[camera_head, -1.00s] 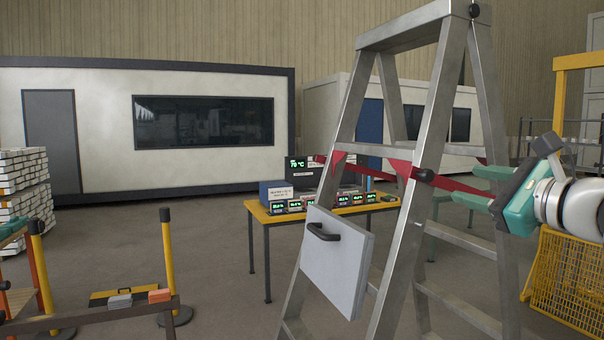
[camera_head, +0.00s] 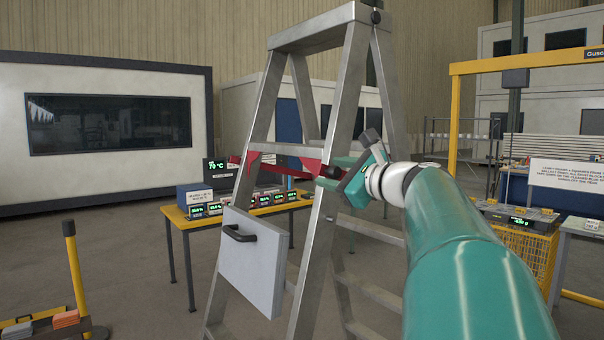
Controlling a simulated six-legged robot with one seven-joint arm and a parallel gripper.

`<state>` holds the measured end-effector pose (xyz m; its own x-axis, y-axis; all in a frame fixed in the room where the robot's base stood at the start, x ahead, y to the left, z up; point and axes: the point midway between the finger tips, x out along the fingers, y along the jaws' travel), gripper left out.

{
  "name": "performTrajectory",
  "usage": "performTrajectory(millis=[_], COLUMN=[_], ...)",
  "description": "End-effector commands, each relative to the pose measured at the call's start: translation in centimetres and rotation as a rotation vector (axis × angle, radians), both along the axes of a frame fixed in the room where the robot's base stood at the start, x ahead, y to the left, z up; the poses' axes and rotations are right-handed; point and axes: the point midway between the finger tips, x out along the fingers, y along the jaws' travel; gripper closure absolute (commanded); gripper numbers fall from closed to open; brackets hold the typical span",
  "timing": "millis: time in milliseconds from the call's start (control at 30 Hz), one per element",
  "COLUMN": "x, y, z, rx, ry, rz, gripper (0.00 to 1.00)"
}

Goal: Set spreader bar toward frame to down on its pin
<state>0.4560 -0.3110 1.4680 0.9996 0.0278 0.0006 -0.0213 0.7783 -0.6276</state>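The metal stepladder (camera_head: 345,90) stands upright and spread in the middle of the head view. A red spreader bar (camera_head: 290,149) runs across it at mid-height, below a cross rail, with red brackets at the rails. A black knob (camera_head: 331,172) sits on the right front rail. My teal gripper (camera_head: 345,172) is at that rail, close to the knob and the right end of the red bar. The rail and my wrist hide part of its fingers, so I cannot tell whether they touch the bar. The pin is not clearly visible.
A white panel with a black handle (camera_head: 265,270) hangs on the ladder's front left. Behind it stands a yellow table (camera_head: 174,215) with digital displays. A yellow frame (camera_head: 453,110) and mesh basket (camera_head: 520,262) are at right. A yellow post (camera_head: 74,270) stands at left.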

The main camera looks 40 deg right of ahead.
Motion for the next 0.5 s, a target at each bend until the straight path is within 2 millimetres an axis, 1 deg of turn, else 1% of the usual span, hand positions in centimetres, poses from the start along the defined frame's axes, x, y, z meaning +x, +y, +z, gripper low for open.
performTrajectory(millis=[33,167,200,233,367,467,500], x=[0.0,0.0,0.0,0.0,0.0,0.0,0.0], y=[0.0,0.0,0.0,0.0,0.0,0.2,0.3], z=[0.0,0.0,0.0,0.0,-0.2,-1.0,-1.5], rx=[0.000,0.000,0.000,0.000,-0.002,-0.019,-0.031], ry=[0.000,0.000,0.000,0.000,0.001,0.001,0.002], rz=[0.000,0.000,0.000,0.000,-0.001,0.000,0.000], gripper=[0.64,0.90,0.97,1.00,1.00,1.00,1.00])
